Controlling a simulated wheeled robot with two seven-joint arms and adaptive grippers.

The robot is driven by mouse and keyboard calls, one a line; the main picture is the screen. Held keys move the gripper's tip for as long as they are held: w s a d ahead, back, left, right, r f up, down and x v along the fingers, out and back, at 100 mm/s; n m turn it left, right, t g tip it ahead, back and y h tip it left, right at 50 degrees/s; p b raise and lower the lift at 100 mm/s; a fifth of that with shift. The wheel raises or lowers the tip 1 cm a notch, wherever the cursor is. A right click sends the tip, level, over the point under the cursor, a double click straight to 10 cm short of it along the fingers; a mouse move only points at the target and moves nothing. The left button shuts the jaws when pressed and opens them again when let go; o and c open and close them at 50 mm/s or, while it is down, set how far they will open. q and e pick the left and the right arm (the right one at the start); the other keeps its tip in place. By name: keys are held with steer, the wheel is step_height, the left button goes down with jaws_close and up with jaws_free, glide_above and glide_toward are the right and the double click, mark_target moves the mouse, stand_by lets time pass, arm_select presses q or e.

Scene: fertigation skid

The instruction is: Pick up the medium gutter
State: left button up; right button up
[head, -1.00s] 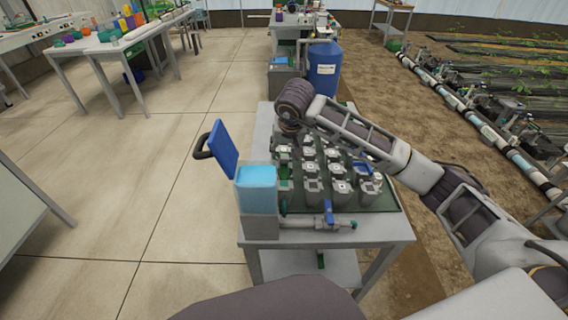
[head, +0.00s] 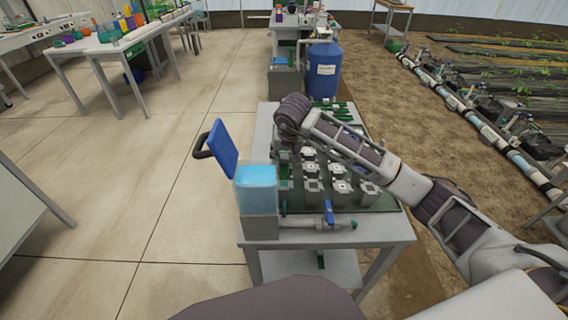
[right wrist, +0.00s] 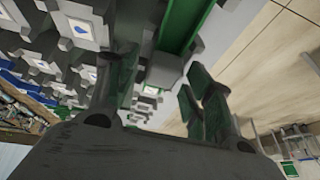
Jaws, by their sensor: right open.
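My right gripper (right wrist: 160,78) is open in the right wrist view, with nothing held between its fingers. A long green strip with grey sides (right wrist: 184,24) shows just beyond the fingertips, apparently a gutter. In the head view several green strips (head: 338,112) lie at the far end of the table, behind my right arm. I cannot tell which is the medium gutter. In the head view my right wrist is over the table's left side and hides the gripper's fingers. My left gripper is not in view.
The table (head: 385,231) carries several grey block-like fittings (head: 341,188). A blue barrel (head: 322,72) stands beyond.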

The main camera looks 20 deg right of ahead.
mark_target(285, 155)
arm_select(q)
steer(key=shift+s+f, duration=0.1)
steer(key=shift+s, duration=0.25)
arm_select(e)
steer(key=c, duration=1.1)
steer(key=shift+c, duration=0.2)
steer(key=shift+r, duration=0.6)
step_height(285, 155, up, 7)
steer(key=shift+f+p, duration=0.1)
steer(key=shift+p, duration=0.25)
steer(key=shift+r, duration=0.65)
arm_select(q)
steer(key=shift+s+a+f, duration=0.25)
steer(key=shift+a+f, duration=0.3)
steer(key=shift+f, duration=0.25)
arm_select(e)
steer(key=shift+r, duration=0.35)
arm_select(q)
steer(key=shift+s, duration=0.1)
